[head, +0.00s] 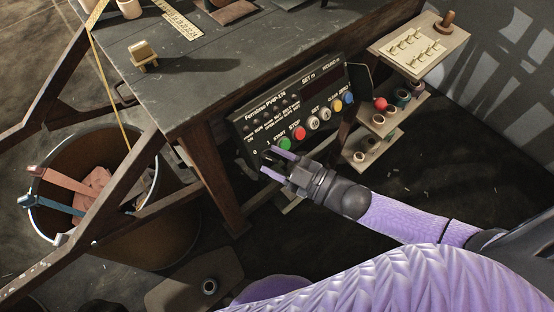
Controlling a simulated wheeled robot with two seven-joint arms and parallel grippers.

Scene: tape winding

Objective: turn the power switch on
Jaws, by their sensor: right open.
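The dark control panel (290,105) is fixed at the front edge of the workbench. It carries a green START button (285,144), a red STOP button (299,133), pale knobs and lettering. A "0" mark shows at its lower left corner, beside my right gripper. The power switch seems to be there, a dark shape near the fingertips; its position cannot be made out. My right gripper (270,161) is open, with its two purple fingers pointing at that corner. Whether they touch the switch is unclear. My left gripper is not in view.
A wooden shelf (446,47) with pegs and small spools stands right of the panel. The workbench (195,75) holds a wooden block (143,55) and a ruler (178,19). A bin (72,155) with coloured-handled tools stands at left. Bench legs stand below the panel.

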